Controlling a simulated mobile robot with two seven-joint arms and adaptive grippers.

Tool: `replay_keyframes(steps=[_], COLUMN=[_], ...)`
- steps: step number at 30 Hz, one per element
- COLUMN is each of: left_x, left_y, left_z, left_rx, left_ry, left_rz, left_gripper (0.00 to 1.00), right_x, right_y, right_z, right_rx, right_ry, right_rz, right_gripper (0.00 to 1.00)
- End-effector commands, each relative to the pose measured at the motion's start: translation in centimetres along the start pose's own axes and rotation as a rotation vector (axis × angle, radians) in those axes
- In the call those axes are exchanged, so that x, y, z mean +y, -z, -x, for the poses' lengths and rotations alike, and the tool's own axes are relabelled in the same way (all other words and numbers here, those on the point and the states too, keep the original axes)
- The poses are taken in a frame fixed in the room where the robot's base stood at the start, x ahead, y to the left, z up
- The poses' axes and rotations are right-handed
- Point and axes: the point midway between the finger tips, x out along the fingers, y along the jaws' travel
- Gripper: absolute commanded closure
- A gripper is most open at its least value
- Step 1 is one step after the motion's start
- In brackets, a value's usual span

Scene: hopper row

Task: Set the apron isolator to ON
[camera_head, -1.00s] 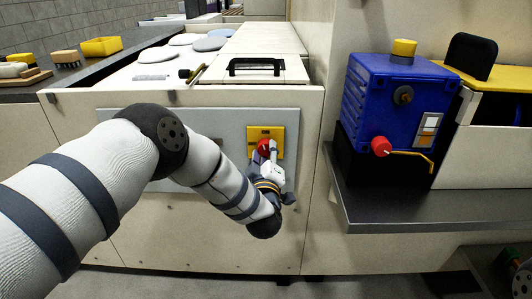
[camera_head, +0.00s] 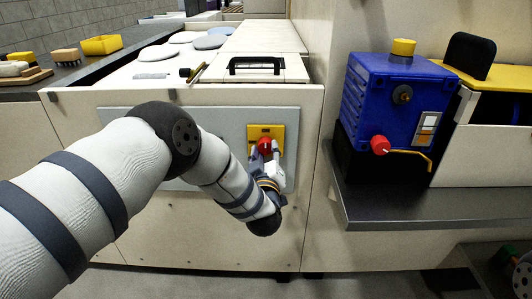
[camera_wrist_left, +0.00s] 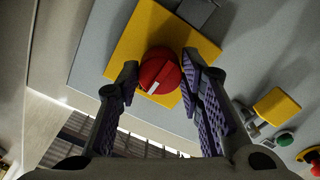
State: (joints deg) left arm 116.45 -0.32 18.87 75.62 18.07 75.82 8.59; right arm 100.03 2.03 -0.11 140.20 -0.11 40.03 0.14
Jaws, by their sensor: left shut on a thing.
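The apron isolator is a red rotary knob (camera_head: 264,146) on a yellow plate (camera_head: 279,130), set in a grey panel on the front of the pale cabinet. My left gripper (camera_head: 265,150) reaches it from below right, one finger on each side of the knob. In the left wrist view the red knob (camera_wrist_left: 160,72) sits between the two fingertips (camera_wrist_left: 160,66), and the gripper is shut on it. A white mark on the knob points to the lower left of that view. Any ON or OFF lettering is too small to read. My right gripper is not in view.
A blue box (camera_head: 385,100) with its own red knob (camera_head: 380,145) stands on a dark shelf (camera_head: 430,207) at the right. The wrist view shows another yellow plate (camera_wrist_left: 277,106) and a green button (camera_wrist_left: 284,139) along the panel. A black handle (camera_head: 255,66) is above the isolator.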

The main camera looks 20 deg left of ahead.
Motion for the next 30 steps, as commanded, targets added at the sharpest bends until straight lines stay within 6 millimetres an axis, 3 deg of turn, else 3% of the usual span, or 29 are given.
replay_keyframes(steps=[4, 5, 7, 17, 30], left_x=[0.0, 0.0, 0.0, 0.0, 0.0], left_y=[0.0, 0.0, 0.0, -0.1, -0.1], left_z=[0.0, 0.0, 0.0, 0.4, 10.6], left_rx=[-0.001, -0.001, -0.001, -0.001, -0.004], left_ry=[0.0, 0.0, 0.0, 0.0, 0.0], left_rz=[-0.002, -0.002, -0.001, 0.0, 0.0], left_gripper=[0.94, 0.59, 0.46, 0.46, 0.46], right_x=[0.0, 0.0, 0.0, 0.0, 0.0], right_y=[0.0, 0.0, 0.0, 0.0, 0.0], right_z=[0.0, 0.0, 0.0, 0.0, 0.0], right_rx=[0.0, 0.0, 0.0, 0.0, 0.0], right_ry=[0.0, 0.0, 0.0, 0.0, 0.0], right_rz=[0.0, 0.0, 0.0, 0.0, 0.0], right_gripper=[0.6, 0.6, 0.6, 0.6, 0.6])
